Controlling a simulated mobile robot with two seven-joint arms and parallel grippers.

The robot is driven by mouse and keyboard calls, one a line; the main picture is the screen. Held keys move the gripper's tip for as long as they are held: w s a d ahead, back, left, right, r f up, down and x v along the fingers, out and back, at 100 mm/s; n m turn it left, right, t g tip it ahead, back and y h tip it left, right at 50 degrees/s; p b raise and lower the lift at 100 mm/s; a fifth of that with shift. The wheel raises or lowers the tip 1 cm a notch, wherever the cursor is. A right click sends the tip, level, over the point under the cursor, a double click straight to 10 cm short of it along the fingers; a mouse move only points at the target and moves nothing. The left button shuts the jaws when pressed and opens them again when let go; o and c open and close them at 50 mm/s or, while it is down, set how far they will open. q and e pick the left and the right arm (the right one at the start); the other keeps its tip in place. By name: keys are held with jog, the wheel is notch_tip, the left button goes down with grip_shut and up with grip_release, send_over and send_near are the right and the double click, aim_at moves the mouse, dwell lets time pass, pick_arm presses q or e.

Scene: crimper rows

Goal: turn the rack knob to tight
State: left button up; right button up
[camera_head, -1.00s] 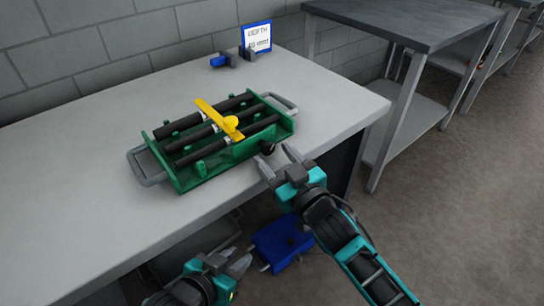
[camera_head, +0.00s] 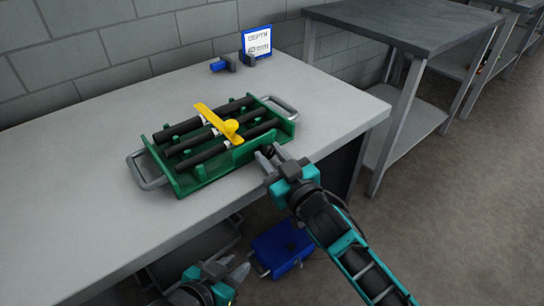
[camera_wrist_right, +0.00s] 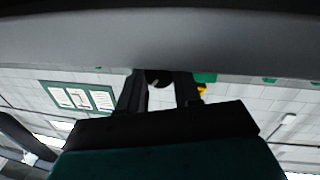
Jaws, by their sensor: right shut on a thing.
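The green rack (camera_head: 188,184) lies on the grey workbench and holds several black bars under a yellow clamp bar (camera_head: 218,124). The black rack knob (camera_head: 267,150) is on the rack's near right side. My right gripper (camera_head: 270,157) is shut on the knob, and its fingers partly hide it. In the right wrist view the dark round knob (camera_wrist_right: 158,77) sits between the two fingers. Which way the knob is turned cannot be told. My left gripper (camera_head: 232,266) is open and empty, low in front of the bench.
A sign (camera_head: 257,42) reading "DEPTH" with a mm figure stands at the back of the workbench (camera_head: 70,180), beside a blue and dark tool (camera_head: 222,64). A blue case (camera_head: 283,248) is below the bench front. The bench top left of the rack is clear.

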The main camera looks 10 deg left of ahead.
jog(key=shift+c, duration=0.8)
jog(key=m+p, duration=0.1)
jog(key=p, duration=0.1)
jog(key=m+p, duration=0.2)
jog(key=shift+r, duration=0.25)
jog(key=shift+f+m+g+p, duration=0.1)
jog(key=shift+m+g+p, duration=0.3)
jog(key=shift+m+p, duration=1)
jog(key=shift+m, duration=0.3)
jog(key=shift+f, duration=0.1)
jog(key=o, duration=0.8)
jog(key=shift+o, duration=1.2)
